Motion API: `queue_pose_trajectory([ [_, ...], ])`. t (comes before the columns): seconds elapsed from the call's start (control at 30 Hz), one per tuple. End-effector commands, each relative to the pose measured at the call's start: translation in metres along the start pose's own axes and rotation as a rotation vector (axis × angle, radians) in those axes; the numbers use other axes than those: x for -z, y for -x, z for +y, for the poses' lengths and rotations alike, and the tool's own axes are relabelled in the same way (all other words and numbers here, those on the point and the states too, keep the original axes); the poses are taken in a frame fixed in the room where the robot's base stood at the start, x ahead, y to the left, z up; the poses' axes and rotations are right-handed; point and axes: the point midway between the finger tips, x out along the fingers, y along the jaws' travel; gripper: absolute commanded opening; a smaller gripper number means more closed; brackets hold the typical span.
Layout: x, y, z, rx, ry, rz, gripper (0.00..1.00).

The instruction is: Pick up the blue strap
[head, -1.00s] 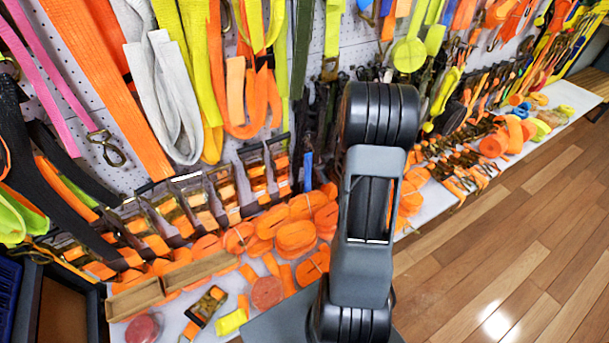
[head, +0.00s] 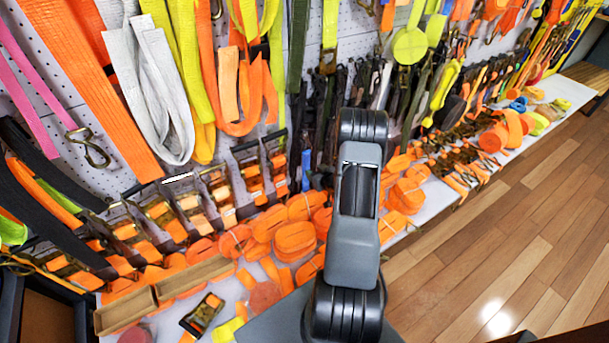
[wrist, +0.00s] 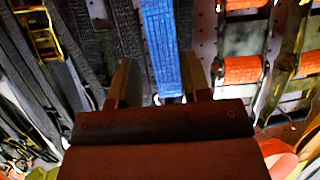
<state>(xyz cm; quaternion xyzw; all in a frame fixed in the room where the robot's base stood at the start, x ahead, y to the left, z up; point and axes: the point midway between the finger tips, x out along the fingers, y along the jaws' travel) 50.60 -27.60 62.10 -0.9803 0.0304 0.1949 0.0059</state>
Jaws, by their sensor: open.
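The blue strap (wrist: 162,45) hangs down the wall in the wrist view, from the top edge toward the gap between my fingers. My gripper (wrist: 159,85) is open, with one finger to the left of the strap and one to the right. I cannot tell whether the strap's lower end is between the fingers or just beyond them. In the head view, a small blue piece (head: 307,170) shows left of my arm, perhaps this strap. My arm hides my gripper there.
Dark straps (wrist: 90,45) hang close on the left, and buckles with orange webbing (wrist: 243,70) on the right. Below the pegboard, a white shelf (head: 440,192) holds orange rolls (head: 295,240) and cardboard trays (head: 125,310). The wooden floor (head: 500,230) at right is clear.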

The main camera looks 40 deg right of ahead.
Motion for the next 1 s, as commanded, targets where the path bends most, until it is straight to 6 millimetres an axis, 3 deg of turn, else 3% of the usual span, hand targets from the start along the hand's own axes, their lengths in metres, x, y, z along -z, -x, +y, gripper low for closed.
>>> queue_pose_trajectory([
  [0.17,0.0,-0.009,-0.002,0.003,0.0,0.0,0.44],
  [0.53,0.001,-0.054,-0.004,0.005,0.002,0.0,0.44],
  [0.87,0.001,-0.059,-0.004,0.004,0.001,-0.001,0.44],
  [1.0,0.001,-0.059,-0.004,0.004,0.001,-0.001,0.31],
])
